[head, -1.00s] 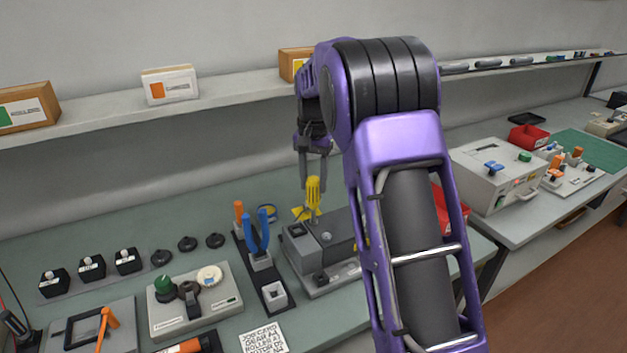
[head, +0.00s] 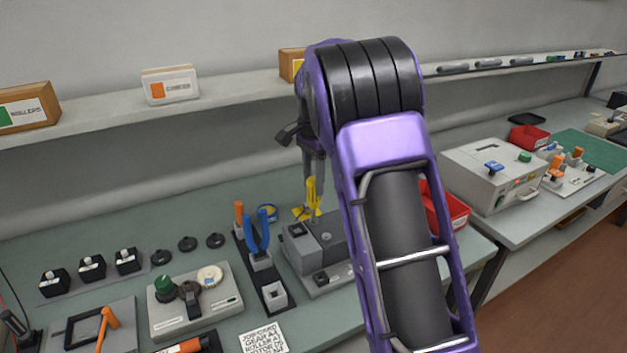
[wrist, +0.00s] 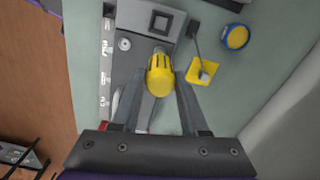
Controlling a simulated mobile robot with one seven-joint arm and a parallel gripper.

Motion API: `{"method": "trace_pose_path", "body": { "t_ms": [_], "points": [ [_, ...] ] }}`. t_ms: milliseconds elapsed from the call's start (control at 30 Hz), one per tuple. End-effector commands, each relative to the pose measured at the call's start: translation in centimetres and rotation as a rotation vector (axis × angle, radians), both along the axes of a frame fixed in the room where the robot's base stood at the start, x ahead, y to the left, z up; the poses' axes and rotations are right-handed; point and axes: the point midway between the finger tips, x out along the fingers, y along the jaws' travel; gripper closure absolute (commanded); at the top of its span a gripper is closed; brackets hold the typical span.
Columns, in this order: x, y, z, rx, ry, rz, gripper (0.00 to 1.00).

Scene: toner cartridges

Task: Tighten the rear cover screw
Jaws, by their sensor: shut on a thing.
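My gripper (head: 312,184) is shut on a yellow screwdriver (head: 312,192), which stands about upright above the far side of a grey machine (head: 327,238) on the bench. In the wrist view the round yellow handle (wrist: 160,80) sits between my two fingers (wrist: 160,92), and the grey machine (wrist: 124,65) lies below it. The screwdriver's tip and the screw under it are hidden by the handle, so I cannot tell whether they touch. A round screw-like head (wrist: 124,44) shows on the machine's top at the left.
A yellow square piece (wrist: 203,70) and a blue-rimmed yellow roll (wrist: 235,37) lie beside the machine. A tool rack (head: 262,275) with blue pliers (head: 258,235) stands to its left. A red bin (head: 447,208) is at the right. A shelf (head: 230,90) runs behind.

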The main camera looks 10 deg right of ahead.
Motion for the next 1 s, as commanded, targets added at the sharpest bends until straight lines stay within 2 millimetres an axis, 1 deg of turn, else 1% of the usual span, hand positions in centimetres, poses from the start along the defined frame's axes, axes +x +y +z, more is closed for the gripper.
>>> {"method": "trace_pose_path", "body": {
  "t_ms": [300,533,600,667,1000],
  "points": [
    [-0.01,-0.02,0.81,0.0,0.001,0.002,1.0],
    [-0.01,-0.02,0.86,0.0,0.001,0.003,1.0],
    [-0.01,-0.03,0.87,0.0,0.0,0.027,1.0],
    [-0.02,-0.05,0.88,0.0,0.0,0.08,1.0],
    [-0.08,-0.06,0.89,0.0,0.0,0.562,1.0]
  ]
}}
